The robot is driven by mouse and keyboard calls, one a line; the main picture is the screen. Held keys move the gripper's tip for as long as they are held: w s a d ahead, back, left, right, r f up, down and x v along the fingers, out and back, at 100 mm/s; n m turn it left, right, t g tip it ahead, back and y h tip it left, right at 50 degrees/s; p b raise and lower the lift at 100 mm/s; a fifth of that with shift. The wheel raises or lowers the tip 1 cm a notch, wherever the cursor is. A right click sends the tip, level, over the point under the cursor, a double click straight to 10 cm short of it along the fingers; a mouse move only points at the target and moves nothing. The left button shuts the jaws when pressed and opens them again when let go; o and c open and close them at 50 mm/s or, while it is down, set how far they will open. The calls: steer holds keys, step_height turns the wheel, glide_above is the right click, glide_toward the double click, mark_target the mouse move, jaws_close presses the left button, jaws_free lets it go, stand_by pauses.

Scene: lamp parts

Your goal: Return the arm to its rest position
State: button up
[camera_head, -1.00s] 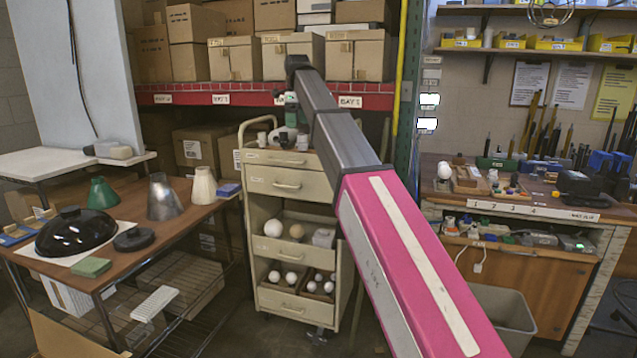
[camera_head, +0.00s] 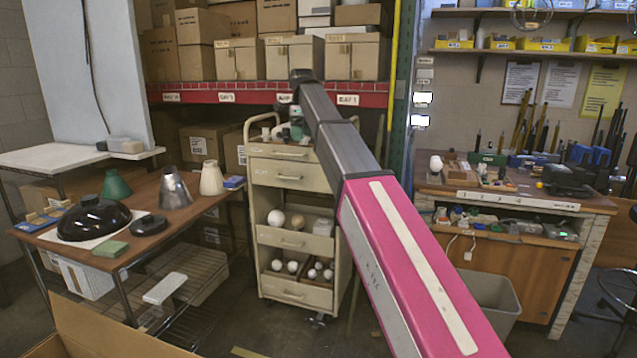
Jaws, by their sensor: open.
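My arm rises from the bottom right of the head view, with a pink and white link (camera_head: 410,265) and then a dark grey link (camera_head: 340,130). It reaches up and away to a dark joint (camera_head: 302,76) in front of the shelf. My gripper cannot be made out; the far end of the arm is small and partly hidden. A small green and grey shape (camera_head: 296,113) shows just under the joint, above the cart top. I cannot tell whether it belongs to my arm or stands on the cart.
A cream drawer cart (camera_head: 288,178) with white bulbs stands behind the arm. A brown table (camera_head: 150,245) at the left holds lampshades (camera_head: 175,190) and a black dome (camera_head: 93,218). A workbench (camera_head: 510,262) and grey bin (camera_head: 490,300) are at the right. An open cardboard box (camera_head: 105,335) is at the bottom left.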

steer(key=s+d+f+n, duration=0.3)
steer(key=d+f+n, duration=0.15)
steer(key=f, duration=0.65)
steer(key=s+d+f+n, duration=0.3)
steer(key=d+f, duration=0.2)
steer(key=f, duration=0.6)
steer(key=s+d+f+n, duration=0.3)
steer(key=d+f, duration=0.1)
steer(key=f, duration=0.7)
steer(key=s+d+f+n, duration=0.5)
steer(key=s+f, duration=0.4)
steer(key=f, duration=0.1)
steer(key=s+d+f+n, duration=0.6)
steer(key=s+f, duration=0.4)
steer(key=shift+w, duration=0.1)
